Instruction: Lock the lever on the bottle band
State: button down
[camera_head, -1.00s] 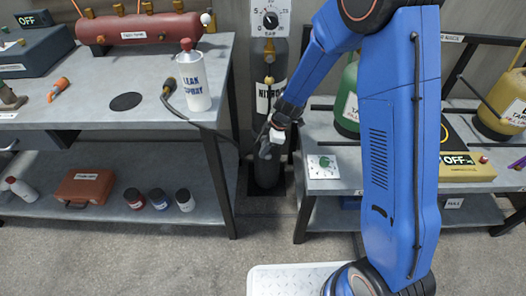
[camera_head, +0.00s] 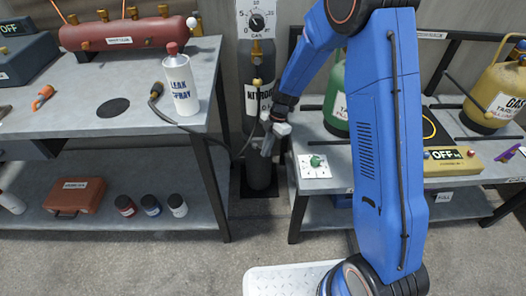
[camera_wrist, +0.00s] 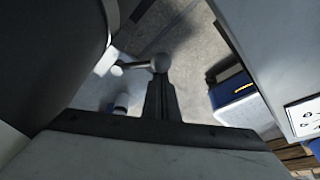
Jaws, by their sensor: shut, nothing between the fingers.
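The dark nitrogen bottle (camera_head: 259,176) stands upright on the floor between the two benches, partly hidden by my arm. In the wrist view its dark curved side (camera_wrist: 50,50) fills the left. A grey ball knob (camera_wrist: 158,63) on a short rod, which looks like the band's lever, shows just beyond my fingertips. I cannot tell whether it touches them. The band itself cannot be made out. My gripper (camera_head: 267,150) is shut and empty, at the bottle's right front side. In the wrist view its dark closed fingers (camera_wrist: 160,98) point at the knob.
The left bench (camera_head: 130,118) carries a leak spray bottle (camera_head: 180,84) and a hose probe near the bottle. The right bench (camera_head: 330,181) stands close to my gripper, with a white plate and green valve (camera_head: 316,161) near its edge. A gauge (camera_head: 257,20) hangs above the bottle.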

jog(key=shift+w+d, duration=0.25)
jog(key=shift+d, duration=0.05)
dwell(0.6)
jog(key=shift+w+d+r, duration=0.1)
jog(key=shift+r, duration=0.2)
jog(key=v, duration=1.6)
jog(key=shift+r, duration=0.4)
jog(key=shift+w+d, duration=0.1)
